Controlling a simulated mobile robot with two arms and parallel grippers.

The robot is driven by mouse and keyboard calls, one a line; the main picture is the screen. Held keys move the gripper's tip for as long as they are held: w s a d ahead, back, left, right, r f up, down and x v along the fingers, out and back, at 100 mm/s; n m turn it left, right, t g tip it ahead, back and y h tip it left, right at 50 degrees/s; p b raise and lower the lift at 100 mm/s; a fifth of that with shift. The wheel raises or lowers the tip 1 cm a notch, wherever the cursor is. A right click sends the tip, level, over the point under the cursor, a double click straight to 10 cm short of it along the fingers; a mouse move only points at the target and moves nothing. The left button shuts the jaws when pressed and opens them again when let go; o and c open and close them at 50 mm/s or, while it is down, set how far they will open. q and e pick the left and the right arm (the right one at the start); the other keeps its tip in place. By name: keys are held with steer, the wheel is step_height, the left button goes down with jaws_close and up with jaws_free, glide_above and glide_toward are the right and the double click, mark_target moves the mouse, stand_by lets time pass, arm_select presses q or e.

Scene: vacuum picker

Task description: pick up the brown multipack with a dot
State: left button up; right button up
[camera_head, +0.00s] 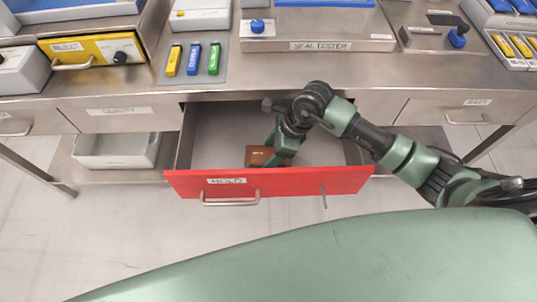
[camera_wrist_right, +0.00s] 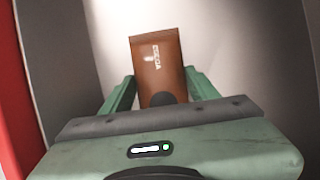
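The brown multipack (camera_head: 258,155) is inside the open red-fronted drawer labelled HOLD (camera_head: 270,182). In the right wrist view the brown multipack (camera_wrist_right: 155,62) shows lettering and a small pale dot, and lies between the two green fingers. My right gripper (camera_head: 281,150) reaches down into the drawer at the pack's right side. In the right wrist view my right gripper (camera_wrist_right: 158,88) has one finger on each side of the pack; I cannot tell whether they press on it. My left gripper is not in view.
The steel bench (camera_head: 300,75) runs above the drawer, with a seal tester (camera_head: 315,30) and yellow, blue and green markers (camera_head: 193,60) on it. A white bin (camera_head: 115,150) stands on the lower shelf at left. The drawer walls closely surround my right gripper.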

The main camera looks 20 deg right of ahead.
steer(key=shift+c, duration=1)
steer(key=shift+r, duration=0.1)
